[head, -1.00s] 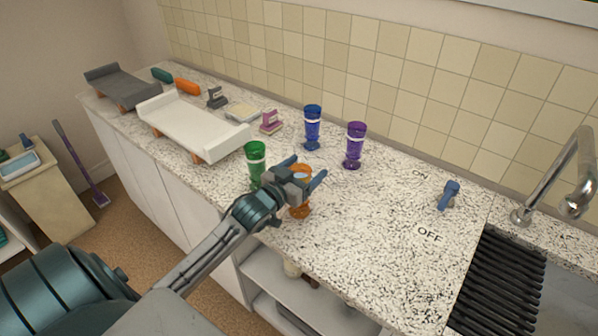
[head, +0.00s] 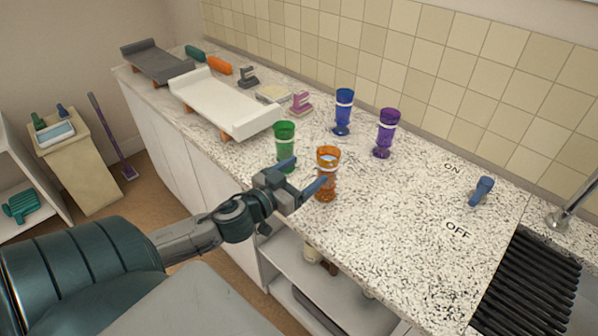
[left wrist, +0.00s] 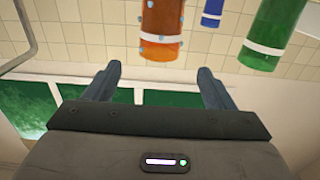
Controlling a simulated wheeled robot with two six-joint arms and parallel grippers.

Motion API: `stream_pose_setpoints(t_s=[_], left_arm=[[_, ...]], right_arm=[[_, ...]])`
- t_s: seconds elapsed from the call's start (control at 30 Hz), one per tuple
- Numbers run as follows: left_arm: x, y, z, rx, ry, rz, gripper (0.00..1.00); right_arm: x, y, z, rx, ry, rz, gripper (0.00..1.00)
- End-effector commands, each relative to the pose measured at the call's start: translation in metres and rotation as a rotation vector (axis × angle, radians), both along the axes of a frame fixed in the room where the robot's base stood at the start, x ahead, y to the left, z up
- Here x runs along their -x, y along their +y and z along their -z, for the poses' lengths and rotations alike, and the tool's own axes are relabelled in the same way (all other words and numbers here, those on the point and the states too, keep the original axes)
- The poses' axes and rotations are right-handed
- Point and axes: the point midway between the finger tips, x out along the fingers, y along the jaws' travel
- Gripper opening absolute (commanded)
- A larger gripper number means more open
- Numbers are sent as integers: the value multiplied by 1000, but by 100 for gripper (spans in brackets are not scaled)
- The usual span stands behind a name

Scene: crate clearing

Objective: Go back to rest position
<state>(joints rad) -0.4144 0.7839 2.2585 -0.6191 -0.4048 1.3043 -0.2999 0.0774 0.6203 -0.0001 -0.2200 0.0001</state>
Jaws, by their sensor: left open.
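My left gripper (head: 308,173) is open and empty in the head view, at the counter's front edge, just left of the orange glass (head: 327,160). The orange glass stands upright with a white band. In the left wrist view the orange glass (left wrist: 160,25) shows beyond the gap between the open fingertips (left wrist: 159,72), clear of them. A green glass (head: 284,140) stands behind and left of it. A blue glass (head: 343,112) and a purple glass (head: 388,130) stand farther back. My right gripper is out of view.
The speckled counter (head: 400,220) is clear on its right part, up to a blue ON/OFF lever (head: 481,190), black drain rack (head: 530,280) and faucet (head: 570,205). Open shelves (head: 290,262) lie below the counter.

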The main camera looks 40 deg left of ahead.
Motion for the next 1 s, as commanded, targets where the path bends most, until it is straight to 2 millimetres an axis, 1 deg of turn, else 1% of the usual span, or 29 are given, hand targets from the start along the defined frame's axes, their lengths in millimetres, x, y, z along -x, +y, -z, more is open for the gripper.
stream_pose_setpoints(t_s=[0.1, 0.23, 0.8, 0.87, 0.93, 1.0], left_arm=[[6, 0, 0, -1, -1, 2, 77], [9, 0, -1, 1, -3, 4, 77], [9, 0, 0, 3, -2, 0, 77], [11, 1, 2, 4, 4, -19, 77], [15, 5, 9, 3, 26, -71, 77], [23, 11, 23, -3, 78, -157, 77]], right_arm=[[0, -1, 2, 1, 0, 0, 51], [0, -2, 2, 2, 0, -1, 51], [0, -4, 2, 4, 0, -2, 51], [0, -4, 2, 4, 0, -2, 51], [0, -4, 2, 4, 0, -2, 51], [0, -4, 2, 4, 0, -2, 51]])
